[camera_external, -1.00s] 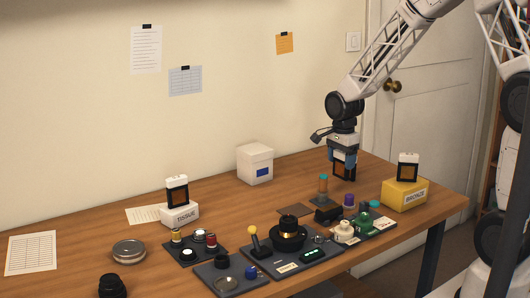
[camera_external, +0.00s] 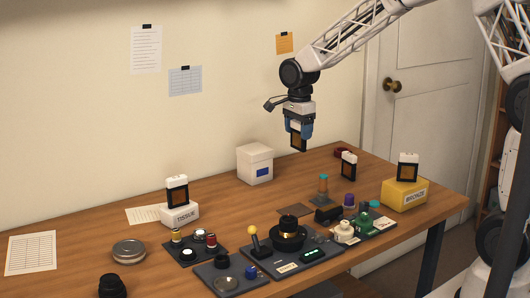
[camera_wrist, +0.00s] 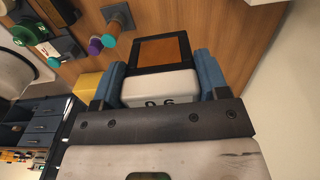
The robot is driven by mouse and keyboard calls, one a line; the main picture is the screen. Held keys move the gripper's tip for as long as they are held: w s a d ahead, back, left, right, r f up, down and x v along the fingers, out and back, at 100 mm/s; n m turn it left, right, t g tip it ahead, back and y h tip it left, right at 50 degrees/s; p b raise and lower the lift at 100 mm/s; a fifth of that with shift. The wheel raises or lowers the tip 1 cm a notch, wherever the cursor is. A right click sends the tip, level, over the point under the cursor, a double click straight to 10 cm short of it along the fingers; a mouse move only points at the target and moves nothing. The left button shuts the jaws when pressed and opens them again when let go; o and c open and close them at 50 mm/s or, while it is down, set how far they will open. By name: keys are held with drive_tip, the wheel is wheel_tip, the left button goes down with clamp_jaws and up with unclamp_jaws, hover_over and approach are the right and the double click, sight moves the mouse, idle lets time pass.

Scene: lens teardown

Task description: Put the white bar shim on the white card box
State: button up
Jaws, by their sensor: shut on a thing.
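My gripper (camera_external: 299,132) is shut on a shim with a white bar and a black frame around a brown window (camera_external: 298,142). It hangs in the air above the back of the table, to the right of the white box. In the wrist view the white bar (camera_wrist: 160,87) sits between the blue fingers, with partly covered dark print; its frame (camera_wrist: 160,52) points away. A white lidded box with a blue label (camera_external: 255,164) stands at the back of the table. A smaller white box marked TISSUE (camera_external: 180,215) carries a similar framed piece (camera_external: 177,190).
Another framed piece (camera_external: 348,166) stands on the table at right. A yellow BRONZE box (camera_external: 404,195) carries one too. A turquoise-topped post (camera_external: 323,187) and trays of lens parts (camera_external: 290,258) fill the front. Bare table lies right of the white lidded box.

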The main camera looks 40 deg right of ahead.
drive_tip(key=shift+w+a+r, duration=0.2)
drive_tip(key=shift+a+r, duration=0.2)
drive_tip(key=shift+a, duration=0.05)
drive_tip(key=shift+w+a+r, duration=0.2)
drive_tip(key=shift+a+r, duration=0.15)
drive_tip(key=shift+a, duration=0.1)
drive_tip(key=shift+w, duration=0.1)
hover_over(254, 148)
drive_tip(key=shift+f, duration=0.8)
drive_tip(key=shift+f, duration=1.7)
drive_tip(key=shift+f, duration=0.15)
